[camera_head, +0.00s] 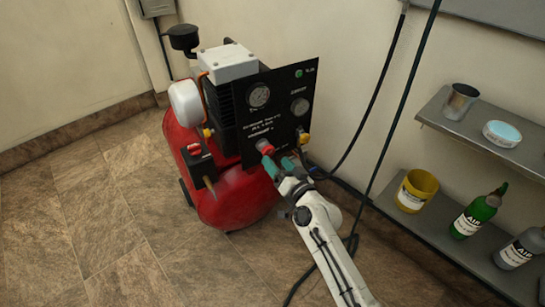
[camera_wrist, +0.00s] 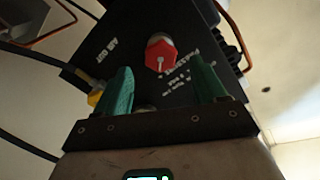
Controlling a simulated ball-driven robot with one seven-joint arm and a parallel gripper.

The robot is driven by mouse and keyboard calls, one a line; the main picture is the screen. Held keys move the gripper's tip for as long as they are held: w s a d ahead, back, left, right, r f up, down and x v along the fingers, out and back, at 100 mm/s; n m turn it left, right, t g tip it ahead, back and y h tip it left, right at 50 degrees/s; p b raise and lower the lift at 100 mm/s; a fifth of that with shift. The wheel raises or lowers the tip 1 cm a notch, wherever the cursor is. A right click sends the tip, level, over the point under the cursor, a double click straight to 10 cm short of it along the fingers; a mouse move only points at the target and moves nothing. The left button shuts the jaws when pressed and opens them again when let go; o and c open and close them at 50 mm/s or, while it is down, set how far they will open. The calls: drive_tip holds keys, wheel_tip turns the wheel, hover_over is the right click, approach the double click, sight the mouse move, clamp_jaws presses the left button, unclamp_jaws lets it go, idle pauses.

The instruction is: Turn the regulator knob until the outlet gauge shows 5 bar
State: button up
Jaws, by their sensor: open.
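The red regulator knob (camera_head: 265,147) sits low on the compressor's black panel (camera_head: 283,123). In the wrist view the red knob (camera_wrist: 160,56) has flat sides and a white pointer line. My gripper (camera_head: 279,164) is open with green fingers, just in front of the panel near the knob. In the wrist view my gripper (camera_wrist: 161,68) has a finger on each side of the knob, with clear gaps; it does not grip it. A round dial gauge (camera_head: 259,95) is at the panel's upper left, and another round dial (camera_head: 300,106) is at the right. Their readings are too small to tell.
The red compressor tank (camera_head: 236,199) stands on the tiled floor. A yellow fitting (camera_head: 303,138) is at the panel's right edge. Black hoses hang and run along the wall. Shelves (camera_head: 465,125) at the right hold a cup, a yellow pot (camera_head: 416,190) and bottles. Floor at left is clear.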

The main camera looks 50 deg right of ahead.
drive_tip(key=v, duration=0.6)
drive_tip(key=shift+s, duration=0.15)
drive_tip(key=shift+a, duration=0.15)
drive_tip(key=s+a+f+n+g+y, duration=0.2)
drive_tip(key=a+f+n+g+y, duration=0.1)
drive_tip(key=a, duration=0.3)
drive_tip(key=s+a+f+n+g+y, duration=0.2)
drive_tip(key=a+f+n+g+y, duration=0.15)
drive_tip(key=a, duration=0.25)
drive_tip(key=s+a+f+n+g+h, duration=0.1)
drive_tip(key=s+a+n+g+h, duration=0.1)
drive_tip(key=s+g, duration=1.25)
drive_tip(key=s+r+t+p, duration=0.2)
drive_tip(key=r+p, duration=0.9)
drive_tip(key=s+r+t+p, duration=0.2)
drive_tip(key=r+p, duration=0.9)
drive_tip(key=shift+s+r+t+p, duration=0.15)
drive_tip(key=shift+r+t+p, duration=0.15)
drive_tip(key=shift+r+p, duration=0.1)
